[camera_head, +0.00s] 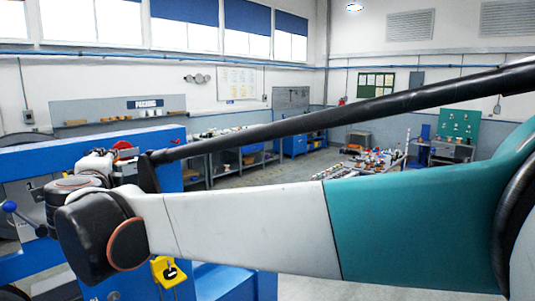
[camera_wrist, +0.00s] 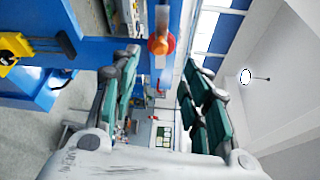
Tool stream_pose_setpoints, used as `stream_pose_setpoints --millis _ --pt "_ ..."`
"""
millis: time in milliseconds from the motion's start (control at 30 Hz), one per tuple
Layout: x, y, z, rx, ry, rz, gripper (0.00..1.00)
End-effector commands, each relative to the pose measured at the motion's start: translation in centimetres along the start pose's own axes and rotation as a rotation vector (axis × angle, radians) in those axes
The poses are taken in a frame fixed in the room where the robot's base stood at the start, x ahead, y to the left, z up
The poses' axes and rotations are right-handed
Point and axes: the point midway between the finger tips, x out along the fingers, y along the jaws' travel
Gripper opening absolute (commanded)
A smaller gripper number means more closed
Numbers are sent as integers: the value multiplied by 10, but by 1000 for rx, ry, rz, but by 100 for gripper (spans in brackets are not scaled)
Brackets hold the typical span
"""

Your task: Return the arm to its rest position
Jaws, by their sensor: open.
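My arm reaches across the head view from the right edge to the left, with its wrist beside a blue machine frame (camera_head: 60,150). In the wrist view my gripper (camera_wrist: 161,60) is open, its two teal-padded fingers apart with nothing between them. An orange-red knob (camera_wrist: 162,45) shows beyond the fingertips against the blue frame; I cannot tell its distance. In the head view the fingers cannot be clearly made out behind my wrist.
A workbench with parts (camera_head: 235,140) and a table of loose items (camera_head: 372,162) stand further back. Grey floor lies open between them.

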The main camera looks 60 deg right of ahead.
Motion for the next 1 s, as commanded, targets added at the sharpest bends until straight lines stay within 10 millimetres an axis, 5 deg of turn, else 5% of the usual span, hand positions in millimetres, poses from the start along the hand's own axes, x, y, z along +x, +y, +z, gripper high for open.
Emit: stream_pose_setpoints --millis 400,567,767,1000 --pt "-4 1 -1 -4 -4 -3 42" --pt "-13 17 12 -87 -97 -46 42" --pt "-54 76 54 -372 -377 -140 42" --pt "-121 200 83 -790 -711 -166 42"
